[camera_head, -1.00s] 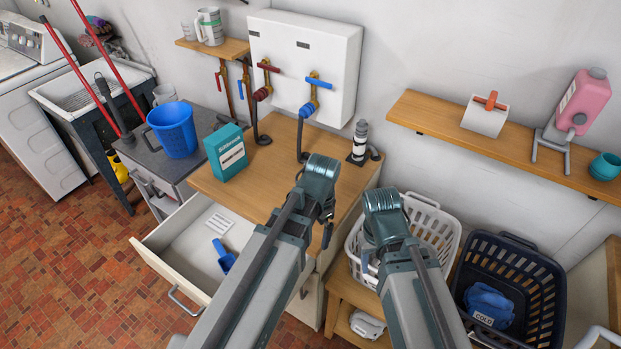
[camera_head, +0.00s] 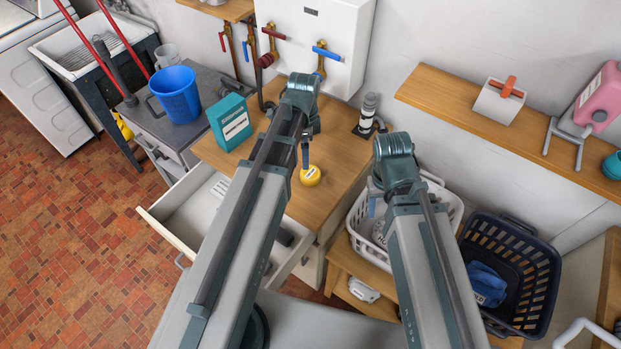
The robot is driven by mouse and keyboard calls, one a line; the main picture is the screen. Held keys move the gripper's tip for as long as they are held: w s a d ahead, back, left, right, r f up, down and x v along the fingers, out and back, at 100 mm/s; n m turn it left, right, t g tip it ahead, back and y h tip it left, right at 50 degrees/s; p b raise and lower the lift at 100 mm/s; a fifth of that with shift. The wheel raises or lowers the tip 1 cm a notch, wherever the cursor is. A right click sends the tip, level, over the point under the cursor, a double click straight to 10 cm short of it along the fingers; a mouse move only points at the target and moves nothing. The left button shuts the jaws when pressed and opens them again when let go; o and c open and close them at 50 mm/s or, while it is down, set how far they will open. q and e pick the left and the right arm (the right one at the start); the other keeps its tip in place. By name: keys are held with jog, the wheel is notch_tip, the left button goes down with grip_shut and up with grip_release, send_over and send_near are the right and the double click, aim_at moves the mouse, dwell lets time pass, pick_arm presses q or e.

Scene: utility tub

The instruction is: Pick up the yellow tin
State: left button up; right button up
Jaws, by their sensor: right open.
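The yellow tin (camera_head: 310,176), small and round with a pale label, sits on the wooden worktop (camera_head: 328,138) near its front. My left arm crosses in front of the worktop. A slim part of my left gripper (camera_head: 305,153) hangs just above and beside the tin; the rest is hidden, so its jaws cannot be read and contact cannot be told. My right gripper (camera_head: 373,205) hangs below its wrist, right of the tin and by the white basket. It is open, apart from the tin, and partly hidden by my arm.
An open drawer (camera_head: 160,228) juts out below the worktop. A teal box (camera_head: 230,122) and a dark-and-white bottle (camera_head: 367,115) stand on the worktop. A white basket (camera_head: 447,205) and a navy basket (camera_head: 545,290) are at right, under a wooden shelf (camera_head: 440,98).

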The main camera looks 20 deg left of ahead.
pick_arm(q)
jog(key=b, duration=0.5)
send_over(310, 173)
jog(key=a, duration=0.1)
jog(key=f, duration=0.6)
jog(key=shift+s+f, duration=0.1)
jog(key=shift+s, duration=0.25)
pick_arm(e)
notch_tip(310, 173, down, 6)
pick_arm(q)
jog(key=f+b, duration=0.2)
jog(key=b, duration=0.1)
jog(key=d+f+b, duration=0.1)
jog(key=f, duration=0.1)
jog(key=shift+w+f, duration=0.1)
jog(key=shift+w, duration=0.3)
pick_arm(e)
notch_tip(310, 173, down, 4)
jog(key=shift+f, duration=0.2)
pick_arm(q)
jog(key=shift+f+b, duration=0.5)
jog(key=shift+b, duration=0.2)
pick_arm(e)
jog(key=shift+f, duration=0.5)
pick_arm(q)
jog(key=shift+r, duration=0.1)
pick_arm(e)
jog(key=shift+r, duration=0.1)
pick_arm(q)
jog(key=shift+c, duration=0.3)
